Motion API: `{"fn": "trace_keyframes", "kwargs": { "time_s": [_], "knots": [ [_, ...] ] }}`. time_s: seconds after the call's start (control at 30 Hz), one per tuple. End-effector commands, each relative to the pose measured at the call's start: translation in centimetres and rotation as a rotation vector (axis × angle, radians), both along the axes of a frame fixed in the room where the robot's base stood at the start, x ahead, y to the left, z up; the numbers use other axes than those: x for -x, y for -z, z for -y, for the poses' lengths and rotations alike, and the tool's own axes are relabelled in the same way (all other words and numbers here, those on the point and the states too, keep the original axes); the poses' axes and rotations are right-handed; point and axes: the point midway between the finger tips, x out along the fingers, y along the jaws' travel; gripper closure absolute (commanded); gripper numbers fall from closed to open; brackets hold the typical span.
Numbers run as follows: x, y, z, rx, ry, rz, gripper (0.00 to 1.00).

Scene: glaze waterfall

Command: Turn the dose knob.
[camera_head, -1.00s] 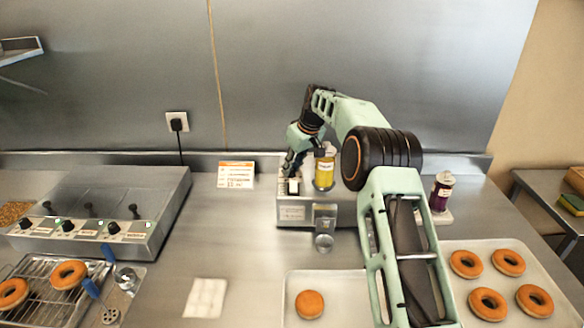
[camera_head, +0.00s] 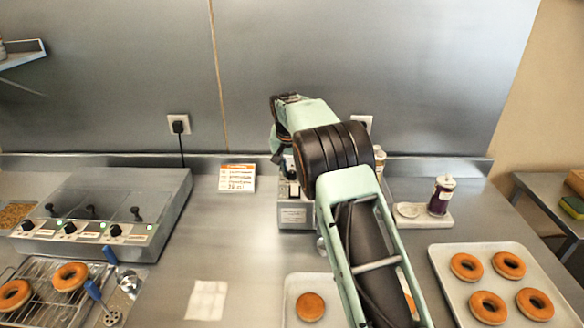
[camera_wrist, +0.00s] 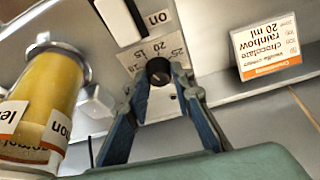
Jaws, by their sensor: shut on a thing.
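The dose knob (camera_wrist: 159,70) is a small black dial on the face of the pale dispenser (camera_head: 295,214). Numbers including 15, 20 and 25 are printed around it. My gripper (camera_wrist: 162,80) is shut on the knob, one blue-grey finger on each side of it. In the head view my arm hides the knob and much of the dispenser. A white switch (camera_wrist: 118,20) beside an "on" label is next to the dial in the wrist view. An order card (camera_head: 237,177) stands left of the dispenser; it also shows in the wrist view (camera_wrist: 266,45), reading "chocolate rainbow 20 ml".
A dark purple bottle (camera_head: 440,196) stands on a small tray at right. Donuts lie on a tray (camera_head: 440,262) and on the fryer's rack. The counter between fryer (camera_head: 110,195) and dispenser is mostly clear.

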Motion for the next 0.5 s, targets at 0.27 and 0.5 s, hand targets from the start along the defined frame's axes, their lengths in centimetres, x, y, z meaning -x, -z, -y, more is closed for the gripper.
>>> {"fn": "trace_keyframes", "kwargs": {
  "time_s": [0.27, 0.5],
  "knots": [
    [-0.12, -0.41, -0.31, 0.002, 0.259, 0.003, 1.00],
    [-0.20, -0.19, -0.36, 0.000, 0.452, 0.003, 1.00]
  ]
}}
